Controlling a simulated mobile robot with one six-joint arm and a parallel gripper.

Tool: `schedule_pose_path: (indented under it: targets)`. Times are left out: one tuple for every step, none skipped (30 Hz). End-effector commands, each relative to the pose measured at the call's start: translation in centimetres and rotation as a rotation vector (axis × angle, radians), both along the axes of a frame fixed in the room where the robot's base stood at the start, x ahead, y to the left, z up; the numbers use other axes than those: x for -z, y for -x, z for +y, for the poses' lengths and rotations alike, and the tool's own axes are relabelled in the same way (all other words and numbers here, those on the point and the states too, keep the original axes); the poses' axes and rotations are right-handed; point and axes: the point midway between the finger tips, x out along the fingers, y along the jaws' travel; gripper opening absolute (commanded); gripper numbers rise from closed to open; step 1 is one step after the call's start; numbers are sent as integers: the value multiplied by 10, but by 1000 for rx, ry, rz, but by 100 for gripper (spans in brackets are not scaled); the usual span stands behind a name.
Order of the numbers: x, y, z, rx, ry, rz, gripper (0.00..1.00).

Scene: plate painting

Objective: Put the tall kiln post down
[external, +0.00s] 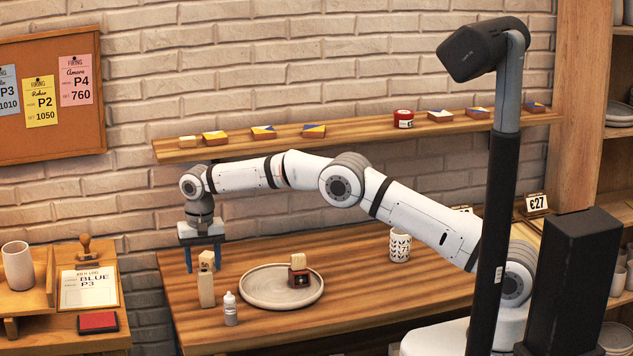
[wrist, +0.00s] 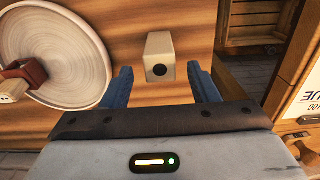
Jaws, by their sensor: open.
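The tall kiln post (external: 206,290) is a pale, square-sided column. It stands upright on the wooden table, left of the round plate. The fingers also show in the wrist view (wrist: 164,82), with a gap on each side of the post. I cannot tell how far the fingertips are from it in depth.
A grey plate (external: 255,299) holds a dark red block (external: 299,279) with a pale piece on it. A small white bottle (external: 230,309) stands in front of the post. A patterned cup (external: 400,245) stands farther right. A wall shelf (external: 350,133) runs behind my arm.

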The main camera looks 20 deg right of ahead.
Motion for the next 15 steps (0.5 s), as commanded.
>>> schedule_pose_path:
  targets:
    - [-10,0,0,0,-2,-2,54]
    - [-16,0,0,0,-2,-2,54]
    - [-23,0,0,0,-2,-1,54]
    - [-28,0,0,0,-2,-2,54]
    - [-33,0,0,0,-1,-1,54]
    - [-38,0,0,0,-1,-1,54]
    - [-41,0,0,0,-1,-1,54]
    - [-43,0,0,0,0,0,54]
    - [-46,0,0,0,1,1,54]
    - [-48,0,0,0,0,0,54]
    - [-49,0,0,0,0,0,54]
    - [-50,0,0,0,0,0,54]
    - [-51,0,0,0,1,0,54]
    - [-51,0,0,0,1,1,54]
    - [-51,0,0,0,1,1,54]
